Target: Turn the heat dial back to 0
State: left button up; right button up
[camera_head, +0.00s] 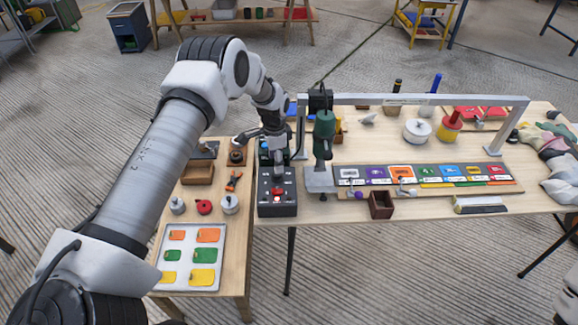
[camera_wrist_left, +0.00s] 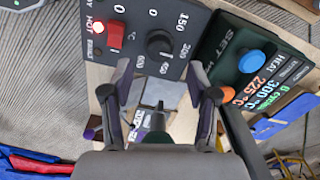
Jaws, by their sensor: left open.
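A dark control box (camera_head: 290,211) stands at the near edge of the table. In the left wrist view its panel (camera_wrist_left: 203,16) carries a black heat dial (camera_wrist_left: 158,42), ringed by numbers from 0 through 150 and 200 to 600. Where the dial's pointer sits is too small to read surely. My left gripper (camera_head: 276,174) is above the box, pointing down. In the left wrist view its two fingers (camera_wrist_left: 159,66) are apart, with the dial just beyond and between the tips, no contact visible. My right gripper is out of view.
A second box with a blue knob (camera_wrist_left: 252,62) stands beside the control box. A green tool in a stand (camera_head: 323,135) is close on the right. A tray of coloured pieces (camera_head: 190,256) and small pots lie on the left table.

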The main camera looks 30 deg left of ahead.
aim_at(277, 176)
pick_arm(q)
notch_tip(277, 176, down, 4)
jog(key=shift+f+p, duration=0.2)
jog(key=shift+p, duration=0.3)
jog(key=shift+w+f, duration=0.1)
jog(key=shift+f, duration=0.25)
jog(key=shift+r, duration=0.1)
jog(key=c, duration=0.3)
jog(key=shift+s, duration=0.2)
grip_shut()
